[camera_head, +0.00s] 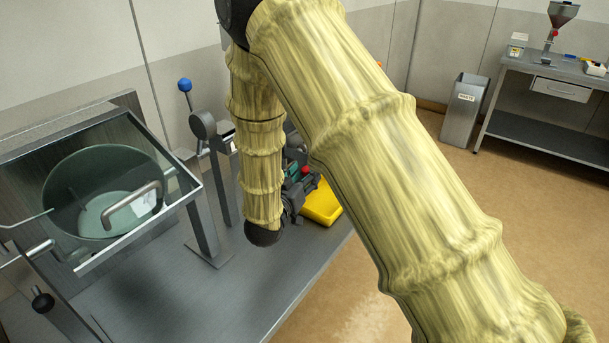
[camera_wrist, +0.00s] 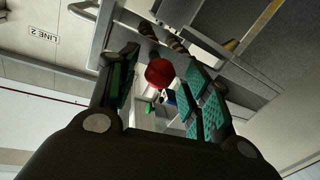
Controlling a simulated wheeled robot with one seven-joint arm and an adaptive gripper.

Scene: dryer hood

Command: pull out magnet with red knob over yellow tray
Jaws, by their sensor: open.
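The red knob (camera_head: 306,170) shows just right of my arm in the head view, above and left of the yellow tray (camera_head: 322,204). In the wrist view the red knob (camera_wrist: 160,73) lies in the gap between my fingers. The magnet itself cannot be clearly made out.
A hood with a clear front and metal handle (camera_head: 133,205) stands at the left of the grey bench (camera_head: 215,300). A grey waste bin (camera_head: 464,110) and side table (camera_head: 548,100) stand far right. The floor is clear.

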